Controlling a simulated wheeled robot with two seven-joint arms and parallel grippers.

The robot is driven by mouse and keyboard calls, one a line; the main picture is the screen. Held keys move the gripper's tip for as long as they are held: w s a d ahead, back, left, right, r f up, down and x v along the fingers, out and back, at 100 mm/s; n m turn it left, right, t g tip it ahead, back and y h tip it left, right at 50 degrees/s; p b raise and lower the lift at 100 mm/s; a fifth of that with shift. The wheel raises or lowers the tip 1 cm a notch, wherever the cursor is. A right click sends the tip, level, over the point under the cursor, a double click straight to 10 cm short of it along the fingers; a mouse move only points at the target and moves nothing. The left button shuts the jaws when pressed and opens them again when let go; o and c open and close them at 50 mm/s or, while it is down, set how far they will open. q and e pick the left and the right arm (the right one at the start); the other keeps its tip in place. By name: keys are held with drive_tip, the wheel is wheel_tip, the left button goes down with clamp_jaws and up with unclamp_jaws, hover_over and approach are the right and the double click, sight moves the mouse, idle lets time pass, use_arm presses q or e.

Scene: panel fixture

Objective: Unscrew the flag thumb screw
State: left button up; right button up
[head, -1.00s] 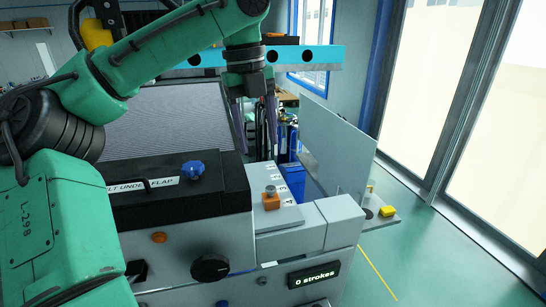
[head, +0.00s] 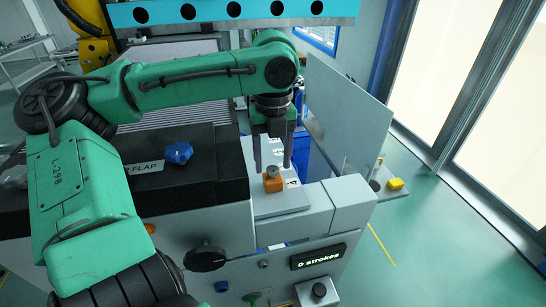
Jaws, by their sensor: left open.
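The thumb screw (head: 272,171) is a small grey cylindrical knob on top of an orange block, the flag (head: 273,185). The block sits on a light grey plate (head: 283,204) with printed marks. My left gripper (head: 273,164) points down, its two dark fingers apart, one on each side of the screw in the picture. It is open and empty. I cannot tell whether its fingertips are level with the screw or behind it. My right gripper is not in view.
A black cover with a blue knob (head: 179,152) lies left of the plate. A black dial (head: 205,258) and a "0 strokes" display (head: 318,257) are on the front. An upright grey panel (head: 347,112) stands at the right, near a yellow block (head: 395,184).

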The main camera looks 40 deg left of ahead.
use_arm(q)
drive_tip(key=shift+s+d+r, duration=0.15)
drive_tip(key=shift+s+d, duration=0.25)
drive_tip(key=shift+s, duration=0.1)
drive_tip(key=shift+w, duration=0.1)
clamp_jaws()
drive_tip(key=shift+n, duration=0.3)
